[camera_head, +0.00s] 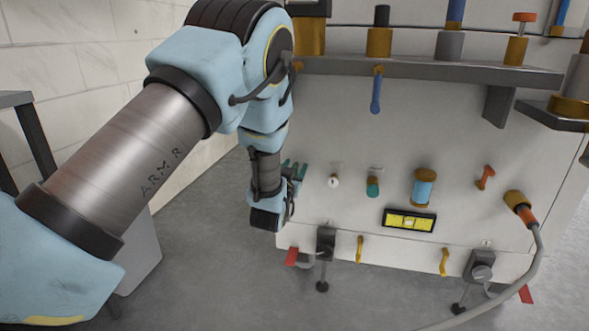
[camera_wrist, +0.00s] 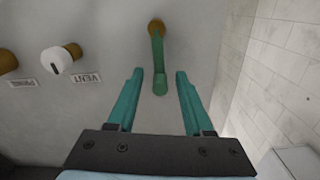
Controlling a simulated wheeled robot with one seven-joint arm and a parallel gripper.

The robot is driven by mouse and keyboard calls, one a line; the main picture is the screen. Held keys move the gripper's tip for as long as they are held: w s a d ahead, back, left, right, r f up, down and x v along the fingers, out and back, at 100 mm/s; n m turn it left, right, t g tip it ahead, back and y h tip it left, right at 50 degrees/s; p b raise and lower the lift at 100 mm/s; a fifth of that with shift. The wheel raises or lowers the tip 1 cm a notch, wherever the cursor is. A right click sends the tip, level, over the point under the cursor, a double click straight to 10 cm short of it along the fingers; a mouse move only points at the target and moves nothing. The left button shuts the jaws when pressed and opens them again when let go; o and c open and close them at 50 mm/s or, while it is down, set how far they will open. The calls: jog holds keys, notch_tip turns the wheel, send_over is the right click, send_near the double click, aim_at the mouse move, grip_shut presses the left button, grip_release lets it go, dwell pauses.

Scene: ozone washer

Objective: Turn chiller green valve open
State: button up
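The green valve handle (camera_wrist: 158,62) hangs from a brass pivot in the wrist view and points toward my palm. My gripper (camera_wrist: 160,73) is open, with one teal finger on each side of the handle. Gaps show between the handle and both fingers, so neither appears to touch it. In the head view my gripper (camera_head: 294,170) is at the left edge of the white machine panel (camera_head: 400,140). I cannot make out the green handle in the head view, where my gripper and wrist cover that area.
A white knob (camera_wrist: 56,60) by a VENT label and a brass fitting (camera_wrist: 8,62) are left of the handle. In the head view a shelf (camera_head: 440,70) crosses above, and a grey hose (camera_head: 540,262) hangs at right. A tiled wall (camera_wrist: 285,70) stands beside the panel.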

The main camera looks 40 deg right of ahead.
grip_shut()
jog(key=shift+w+a+n, duration=0.1)
jog(key=shift+n, duration=0.2)
dwell(0.4)
jog(key=n, duration=0.1)
jog(key=w+n, duration=0.1)
jog(key=shift+w+a+f+n, duration=0.15)
jog(key=shift+a+n, duration=0.15)
jog(key=shift+a, duration=0.1)
jog(key=w+a+f+n+b, duration=0.2)
jog(key=f+n, duration=0.3)
jog(key=n, duration=0.9)
jog(key=shift+w+f+n, duration=0.15)
jog(key=shift+w+n, duration=0.15)
jog(key=shift+w, duration=0.3)
jog(key=shift+f, duration=0.1)
